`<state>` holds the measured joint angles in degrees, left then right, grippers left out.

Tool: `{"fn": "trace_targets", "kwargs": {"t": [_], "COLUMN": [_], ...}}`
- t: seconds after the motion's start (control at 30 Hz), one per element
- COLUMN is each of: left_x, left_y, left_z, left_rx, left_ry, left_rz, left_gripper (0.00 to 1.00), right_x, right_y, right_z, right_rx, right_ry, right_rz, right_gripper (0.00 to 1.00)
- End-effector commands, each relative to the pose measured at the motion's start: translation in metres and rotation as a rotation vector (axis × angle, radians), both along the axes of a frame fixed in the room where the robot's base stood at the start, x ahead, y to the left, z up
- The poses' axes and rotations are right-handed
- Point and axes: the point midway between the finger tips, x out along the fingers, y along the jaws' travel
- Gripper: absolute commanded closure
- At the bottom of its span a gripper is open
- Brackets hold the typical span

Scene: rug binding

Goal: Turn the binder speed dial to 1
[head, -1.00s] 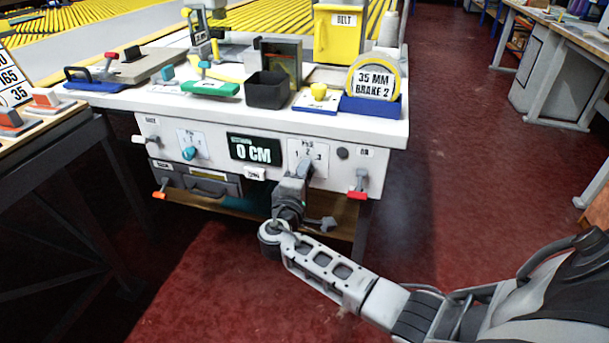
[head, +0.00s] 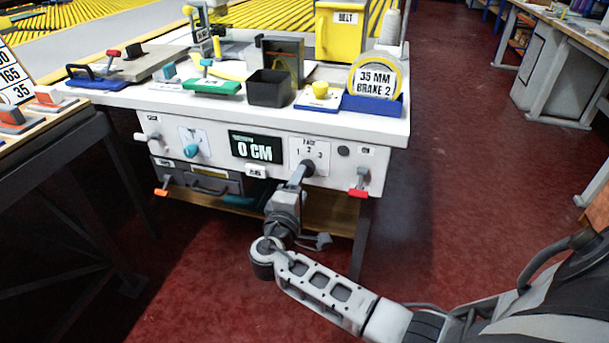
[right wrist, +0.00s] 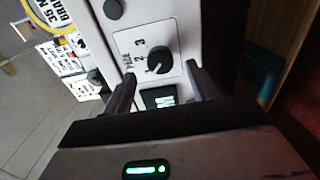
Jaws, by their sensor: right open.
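The speed dial's white plate (head: 318,162), marked 1, 2, 3, is on the right part of the binder's front panel. In the right wrist view its dark knob (right wrist: 160,61) lies beyond and between my fingertips, and I see no contact. I cannot tell which number it points to. My right gripper (right wrist: 160,74) is open, its two dark fingers reaching toward the plate from either side. In the head view the right gripper (head: 296,182) is just below the plate and partly hides the knob. My left gripper is not in view.
A teal knob (head: 191,151) and a "0 CM" display (head: 254,148) are left of the dial. A red-handled lever (head: 359,186) is close on the right, and a drawer (head: 210,184) is lower left. A black bin (head: 269,89) stands on the table. Open floor lies to the right.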

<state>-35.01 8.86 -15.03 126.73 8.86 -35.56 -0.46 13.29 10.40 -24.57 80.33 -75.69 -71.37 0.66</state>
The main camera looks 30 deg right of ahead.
Motion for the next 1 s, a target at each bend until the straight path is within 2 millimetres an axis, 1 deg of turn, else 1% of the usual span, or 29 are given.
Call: {"fn": "trace_targets", "kwargs": {"t": [0.03, 0.17, 0.3, 0.43, 0.63, 1.0], "left_x": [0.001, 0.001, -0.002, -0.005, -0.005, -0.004], "left_y": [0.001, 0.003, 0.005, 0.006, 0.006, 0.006], "left_z": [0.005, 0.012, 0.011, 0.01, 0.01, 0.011], "left_rx": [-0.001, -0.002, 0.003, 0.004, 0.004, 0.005], "left_ry": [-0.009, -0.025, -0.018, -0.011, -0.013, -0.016], "left_rz": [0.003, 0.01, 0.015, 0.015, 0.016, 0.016], "left_gripper": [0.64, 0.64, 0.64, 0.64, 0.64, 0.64], "right_x": [-0.009, -0.03, -0.05, -0.063, -0.073, -0.073], "right_y": [0.011, 0.036, 0.059, 0.074, 0.085, 0.086], "right_z": [0.0, 0.0, -0.001, -0.001, 0.0, 0.0], "right_rx": [0.006, 0.004, 0.003, 0.003, 0.002, 0.001], "right_ry": [0.002, 0.003, 0.004, 0.003, 0.001, 0.001], "right_rz": [0.002, 0.003, 0.002, 0.001, 0.0, 0.0], "right_gripper": [0.42, 0.42, 0.42, 0.42, 0.42, 0.42]}}
